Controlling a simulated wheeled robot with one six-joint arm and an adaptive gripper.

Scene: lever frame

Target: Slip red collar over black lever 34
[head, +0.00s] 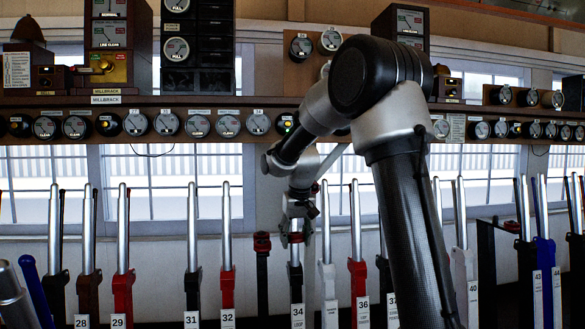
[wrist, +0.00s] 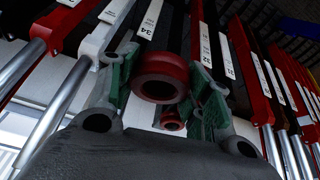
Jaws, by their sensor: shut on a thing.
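My gripper (wrist: 162,98) is shut on the red collar (wrist: 160,70), which sits between its green finger pads in the wrist view. In the head view my gripper (head: 297,222) is at the upper part of black lever 34 (head: 296,282), with a small red patch of the collar at its lower end. The lever's silver shaft shows just below it, above a black body and a white 34 plate (head: 297,316). The 34 plate (wrist: 125,36) also shows in the wrist view. I cannot tell whether the collar is around the shaft or beside it.
A short black post with a red top (head: 262,242) stands left of lever 34. Red lever 32 (head: 227,285) is farther left. A white lever (head: 328,280) and red lever 36 (head: 357,280) stand close on the right. A shelf of round dials (head: 258,123) runs behind, above the levers.

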